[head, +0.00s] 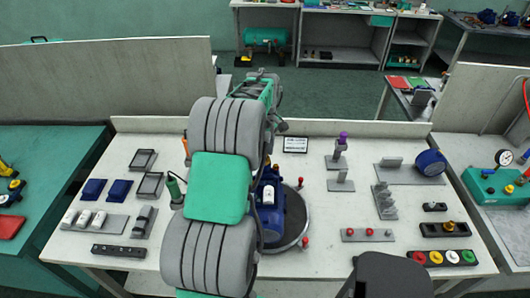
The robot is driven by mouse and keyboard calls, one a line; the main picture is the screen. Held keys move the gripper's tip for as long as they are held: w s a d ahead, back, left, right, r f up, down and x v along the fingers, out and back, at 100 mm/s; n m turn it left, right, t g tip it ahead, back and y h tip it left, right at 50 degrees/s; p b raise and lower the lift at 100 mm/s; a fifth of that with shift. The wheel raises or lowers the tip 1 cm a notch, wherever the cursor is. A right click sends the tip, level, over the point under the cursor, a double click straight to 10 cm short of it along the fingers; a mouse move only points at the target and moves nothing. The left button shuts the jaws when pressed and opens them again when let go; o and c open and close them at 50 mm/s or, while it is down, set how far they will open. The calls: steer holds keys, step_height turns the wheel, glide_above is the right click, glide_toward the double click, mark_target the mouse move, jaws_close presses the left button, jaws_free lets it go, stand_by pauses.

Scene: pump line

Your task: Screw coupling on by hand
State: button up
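A blue pump body (268,212) stands on a round dark turntable (292,232) at the middle of the bench, partly hidden behind my arm. A small white label or part shows on its front. My arm's grey ribbed joints and green cover fill the picture's centre. My gripper cannot be made out; the arm's far end is behind its own links. No part can be picked out surely as the coupling. A blue round part (431,162) lies on a grey plate (408,177) at the right. A grey stand with a purple top (343,138) is at the back.
Dark blue blocks (120,189), black trays (150,185) and a grey holder with white cylinders (84,218) lie at the left. A grey peg rack (385,202), red-knobbed bar (367,235) and button strip (441,258) lie at the right. Low grey panels (110,75) stand behind.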

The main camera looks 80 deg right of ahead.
steer(key=shift+n, duration=3.5)
steer(key=n, duration=0.3)
steer(key=n, duration=0.3)
steer(key=shift+n, duration=0.4)
jaws_close()
